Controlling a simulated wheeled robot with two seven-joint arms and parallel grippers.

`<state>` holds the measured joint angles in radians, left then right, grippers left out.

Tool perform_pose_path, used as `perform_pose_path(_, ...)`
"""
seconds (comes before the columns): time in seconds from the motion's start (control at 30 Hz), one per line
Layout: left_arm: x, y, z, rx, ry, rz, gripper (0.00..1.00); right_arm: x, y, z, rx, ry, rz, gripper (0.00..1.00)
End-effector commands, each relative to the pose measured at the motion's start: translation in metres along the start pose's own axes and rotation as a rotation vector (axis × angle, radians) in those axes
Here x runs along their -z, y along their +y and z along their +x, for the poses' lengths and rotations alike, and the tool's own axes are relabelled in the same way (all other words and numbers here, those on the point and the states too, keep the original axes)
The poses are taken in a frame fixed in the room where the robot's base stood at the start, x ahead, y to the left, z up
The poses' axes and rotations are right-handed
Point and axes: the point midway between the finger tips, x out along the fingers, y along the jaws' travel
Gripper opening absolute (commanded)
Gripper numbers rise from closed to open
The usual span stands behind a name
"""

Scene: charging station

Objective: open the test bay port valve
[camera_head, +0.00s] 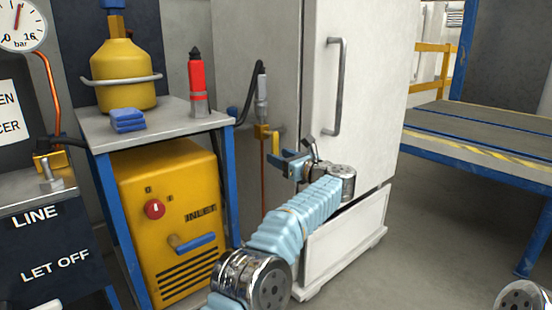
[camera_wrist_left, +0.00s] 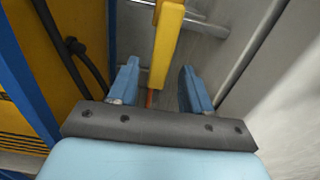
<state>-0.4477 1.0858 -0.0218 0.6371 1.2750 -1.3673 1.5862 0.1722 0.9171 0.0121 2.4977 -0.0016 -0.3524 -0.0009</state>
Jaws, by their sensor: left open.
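The port valve shows in the head view as a brass body (camera_head: 262,131) with a yellow lever (camera_head: 276,145), left of the white cabinet's door. The lever hangs down from the body. My left gripper (camera_head: 284,160) is open, with its blue fingers close to the lever's lower end. In the left wrist view, the yellow lever (camera_wrist_left: 166,45) runs down between the two fingers of the left gripper (camera_wrist_left: 160,85), apart from both. Its exact depth relative to the fingertips is hard to tell. My right gripper is not in view.
A white cabinet (camera_head: 350,80) with a vertical handle (camera_head: 335,88) stands right of the valve. A yellow machine (camera_head: 170,210) sits under a grey table (camera_head: 165,123) at left. Open floor lies at right.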

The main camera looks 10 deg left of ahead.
Motion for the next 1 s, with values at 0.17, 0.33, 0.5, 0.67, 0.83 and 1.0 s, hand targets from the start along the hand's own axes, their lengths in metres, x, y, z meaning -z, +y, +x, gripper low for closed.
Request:
perform_pose_path(0.17, 0.001, -0.001, -0.047, 0.005, 0.0, 0.001, 0.49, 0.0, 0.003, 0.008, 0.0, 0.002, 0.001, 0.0)
perform_pose_path(0.33, 0.001, -0.001, -0.083, 0.004, 0.0, 0.0, 0.49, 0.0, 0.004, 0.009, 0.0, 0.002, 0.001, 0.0)
perform_pose_path(0.5, 0.001, -0.001, -0.104, 0.002, 0.0, 0.0, 0.49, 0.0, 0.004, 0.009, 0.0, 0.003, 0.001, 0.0)
perform_pose_path(0.67, 0.001, 0.0, -0.109, 0.001, 0.0, -0.001, 0.49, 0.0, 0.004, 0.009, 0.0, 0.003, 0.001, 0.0)
perform_pose_path(0.83, 0.001, 0.0, -0.108, 0.001, 0.0, -0.001, 0.49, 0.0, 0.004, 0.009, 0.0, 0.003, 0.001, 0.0)
perform_pose_path(1.0, 0.016, -0.006, -0.097, 0.036, -0.031, 0.116, 0.49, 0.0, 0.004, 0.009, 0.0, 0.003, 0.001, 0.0)
